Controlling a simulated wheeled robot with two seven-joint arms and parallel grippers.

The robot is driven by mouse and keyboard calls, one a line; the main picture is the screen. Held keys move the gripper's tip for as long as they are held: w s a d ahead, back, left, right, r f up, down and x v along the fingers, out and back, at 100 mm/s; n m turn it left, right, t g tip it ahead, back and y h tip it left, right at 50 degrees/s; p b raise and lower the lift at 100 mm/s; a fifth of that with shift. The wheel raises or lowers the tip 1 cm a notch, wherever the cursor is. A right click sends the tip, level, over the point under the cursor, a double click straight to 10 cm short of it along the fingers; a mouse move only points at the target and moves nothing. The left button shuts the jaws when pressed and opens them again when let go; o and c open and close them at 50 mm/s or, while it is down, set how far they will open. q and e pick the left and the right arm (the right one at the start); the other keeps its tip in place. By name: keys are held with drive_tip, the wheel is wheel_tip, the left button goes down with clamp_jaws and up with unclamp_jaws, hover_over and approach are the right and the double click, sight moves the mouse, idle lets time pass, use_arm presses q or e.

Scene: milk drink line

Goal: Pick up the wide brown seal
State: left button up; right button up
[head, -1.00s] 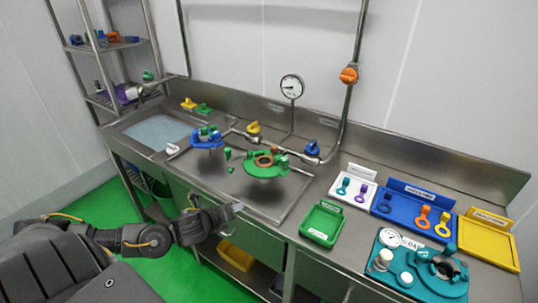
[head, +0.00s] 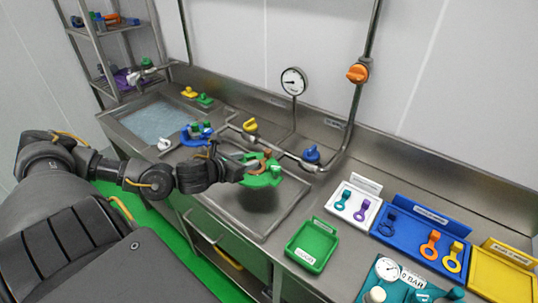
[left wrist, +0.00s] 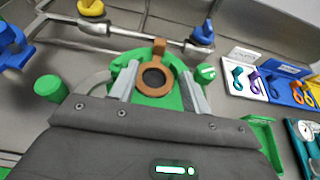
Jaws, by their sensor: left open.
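The wide brown seal (head: 265,162) is a brown ring with a raised tab, lying on a round green fixture (head: 262,181) over the sink area. In the left wrist view the seal (left wrist: 154,65) lies ahead between the fingers, with its dark hole showing and its tab pointing away. My left gripper (head: 248,165) is open and empty at the near left side of the green fixture. Its two grey fingertips (left wrist: 161,69) stand apart on either side of the seal, and I cannot tell the height gap. My right gripper is not in view.
A blue fixture (head: 197,136) stands left of the green one. Pipes with yellow (head: 250,126) and blue (head: 311,154) valves run behind. A green tray (head: 310,246), white tray (head: 352,203) and blue tray (head: 420,232) lie to the right.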

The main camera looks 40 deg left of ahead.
sight(266, 153)
use_arm(q)
drive_tip(key=shift+w+d, duration=0.1)
drive_tip(key=shift+w, duration=0.1)
drive_tip(key=shift+w+f+p, duration=0.1)
drive_tip(key=shift+w+p, duration=0.5)
drive_tip(key=shift+w, duration=0.2)
drive_tip(key=x, duration=0.2)
drive_tip(key=shift+w+f+p, duration=0.25)
drive_tip(key=shift+w+p, duration=0.05)
drive_tip(key=shift+p, duration=0.05)
drive_tip(key=shift+w+f, duration=0.2)
drive_tip(key=shift+w, duration=0.1)
drive_tip(key=shift+w+p, duration=0.25)
drive_tip(key=shift+p, duration=0.15)
drive_tip(key=p+x, duration=0.2)
drive_tip(key=x, duration=0.1)
drive_tip(key=shift+w+a, duration=0.2)
drive_tip(key=shift+w, duration=0.05)
drive_tip(key=shift+w+f, duration=0.35)
drive_tip(key=shift+w, duration=0.15)
clamp_jaws()
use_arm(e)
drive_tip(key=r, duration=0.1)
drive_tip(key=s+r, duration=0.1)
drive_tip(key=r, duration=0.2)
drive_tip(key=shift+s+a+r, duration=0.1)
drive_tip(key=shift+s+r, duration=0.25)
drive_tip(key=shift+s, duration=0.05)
